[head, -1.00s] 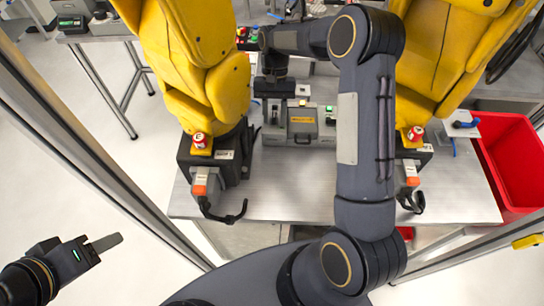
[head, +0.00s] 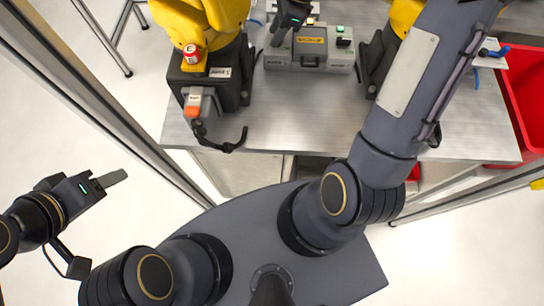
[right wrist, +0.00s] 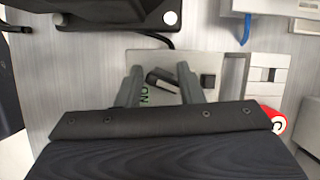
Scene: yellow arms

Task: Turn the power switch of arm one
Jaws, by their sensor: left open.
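The right wrist view shows a black switch knob (right wrist: 164,82), set slantwise on a grey plate (right wrist: 148,58) with green "ON" lettering beside it. My right gripper (right wrist: 160,80) has its two fingers apart, one on each side of the knob; I cannot tell whether they touch it. In the head view my right gripper (head: 279,36) reaches down at the left part of a grey control box (head: 330,62), and its fingertips hide the switch there. My left gripper (head: 108,181) is open and empty, low at the left, away from the table.
Another yellow arm (head: 404,16) stands to the right. A red bin (head: 525,90) is at the right edge. The front tabletop (head: 300,120) is clear.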

